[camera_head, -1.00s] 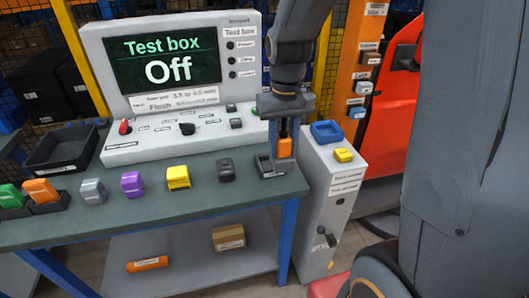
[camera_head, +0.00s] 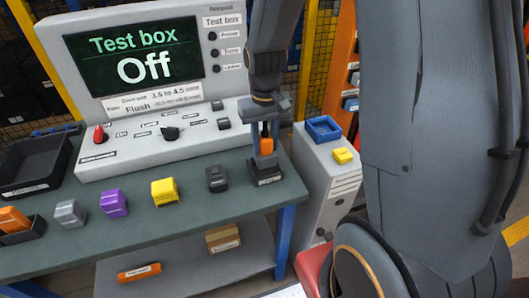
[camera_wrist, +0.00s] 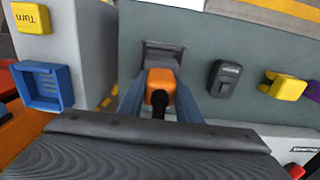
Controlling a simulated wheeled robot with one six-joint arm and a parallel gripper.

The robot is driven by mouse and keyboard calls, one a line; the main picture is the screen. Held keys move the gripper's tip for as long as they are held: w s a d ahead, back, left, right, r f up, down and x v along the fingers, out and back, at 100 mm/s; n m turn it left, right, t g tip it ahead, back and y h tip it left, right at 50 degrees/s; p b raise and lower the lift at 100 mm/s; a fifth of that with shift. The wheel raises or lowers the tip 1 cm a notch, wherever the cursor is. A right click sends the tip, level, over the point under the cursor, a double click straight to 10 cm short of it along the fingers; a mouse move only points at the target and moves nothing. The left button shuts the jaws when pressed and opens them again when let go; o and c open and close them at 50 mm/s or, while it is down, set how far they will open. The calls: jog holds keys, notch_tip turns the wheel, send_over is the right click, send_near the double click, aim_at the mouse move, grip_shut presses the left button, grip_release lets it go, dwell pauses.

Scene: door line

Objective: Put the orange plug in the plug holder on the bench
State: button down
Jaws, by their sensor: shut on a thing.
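My gripper (camera_head: 265,140) points down at the right end of the bench, shut on the orange plug (camera_head: 265,147). The plug is a small orange block with a black top. In the wrist view the plug (camera_wrist: 160,78) sits between my blue-grey fingers. The black plug holder (camera_head: 267,174) stands on the bench directly below it. I cannot tell whether the plug is seated.
Left of the holder stand a black block (camera_head: 217,179), a yellow one (camera_head: 165,192), a purple one (camera_head: 114,203) and a grey one (camera_head: 70,213). The test box (camera_head: 150,135) reads "Off" behind. A grey cabinet with a blue tray (camera_head: 323,128) stands to the right.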

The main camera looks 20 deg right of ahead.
aim_at(265, 154)
jog(key=shift+f+p, duration=0.4)
jog(key=shift+f, duration=1.55)
jog(key=shift+f, duration=0.15)
jog(key=c, duration=1.3)
grip_release()
notch_tip(265, 154, up, 12)
jog(key=b, duration=0.3)
jog(key=shift+s, duration=0.4)
jog(key=shift+t, duration=0.8)
jog(key=s+f, duration=0.1)
jog(key=s, duration=0.2)
jog(key=s+f, duration=0.1)
jog(key=s, duration=0.1)
jog(key=s+f, duration=0.2)
jog(key=s, duration=0.1)
jog(key=shift+s+a, duration=0.1)
jog(key=shift+s, duration=0.25)
